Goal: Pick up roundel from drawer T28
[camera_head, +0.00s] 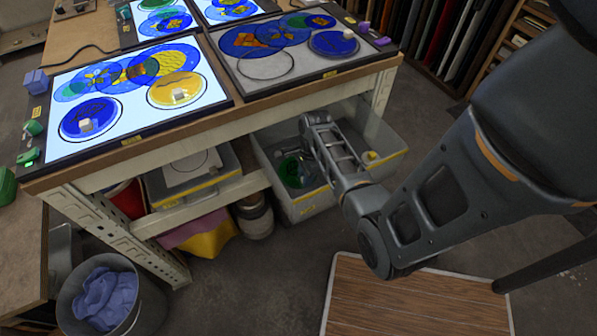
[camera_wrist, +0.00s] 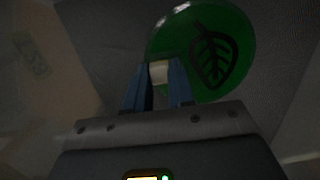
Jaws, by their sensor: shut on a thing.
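A green roundel (camera_wrist: 215,50) with a black leaf drawn on it shows in the wrist view. My gripper (camera_wrist: 160,74) is shut on the small pale knob on its face. In the head view the green roundel (camera_head: 292,171) is inside the open grey drawer (camera_head: 311,207) under the bench, partly hidden by my wrist. The drawer's label is too small to read. I cannot tell whether the roundel still touches the drawer floor.
Light panels with coloured roundels (camera_head: 178,89) lie on the bench (camera_head: 140,148) above the drawer. A bucket with blue cloth (camera_head: 104,292) stands at lower left. A wooden board (camera_head: 410,305) lies in front.

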